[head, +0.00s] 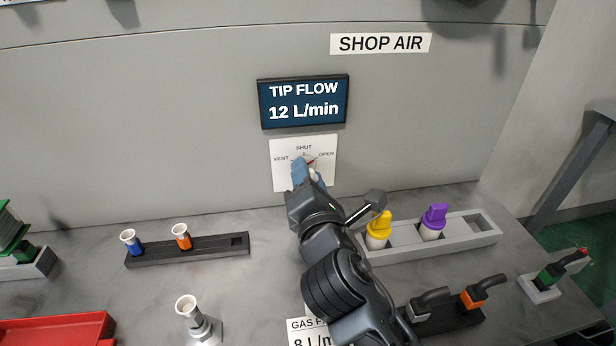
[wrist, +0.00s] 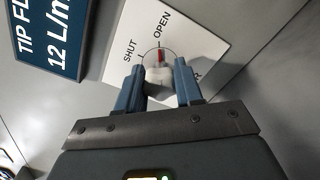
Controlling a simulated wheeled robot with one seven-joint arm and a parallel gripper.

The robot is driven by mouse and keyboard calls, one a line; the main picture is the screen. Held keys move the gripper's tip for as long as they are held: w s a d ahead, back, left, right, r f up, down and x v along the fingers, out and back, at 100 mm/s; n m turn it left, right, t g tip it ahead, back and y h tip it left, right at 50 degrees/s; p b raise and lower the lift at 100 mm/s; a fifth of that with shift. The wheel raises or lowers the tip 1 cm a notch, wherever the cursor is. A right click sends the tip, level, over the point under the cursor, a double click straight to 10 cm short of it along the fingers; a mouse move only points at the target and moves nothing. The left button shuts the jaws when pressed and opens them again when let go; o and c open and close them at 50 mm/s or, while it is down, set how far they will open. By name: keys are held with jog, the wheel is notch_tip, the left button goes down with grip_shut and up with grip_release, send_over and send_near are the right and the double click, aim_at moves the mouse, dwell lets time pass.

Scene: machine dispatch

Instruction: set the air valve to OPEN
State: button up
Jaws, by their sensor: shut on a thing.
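The air valve is a white plate (head: 323,180) on the grey wall, marked VENT, SHUT and OPEN. The plate also shows in the wrist view (wrist: 205,45). My gripper (head: 305,168) is at the plate, with its blue fingers on both sides of the pale valve knob (wrist: 159,74). It is shut on the knob, which the fingers partly hide. In the wrist view the knob's red pointer (wrist: 161,56) points toward the OPEN label (wrist: 162,26), at or close to its mark. The VENT label is hidden in the wrist view.
A TIP FLOW display (head: 304,101) above the valve reads 12 L/min. A red tray (head: 70,325) lies front left.

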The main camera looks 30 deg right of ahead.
jog(key=o, duration=1)
jog(key=shift+o, duration=0.2)
jog(key=b+v, duration=0.1)
jog(key=v, duration=0.6)
jog(key=shift+s, duration=0.4)
jog(key=shift+a, duration=0.1)
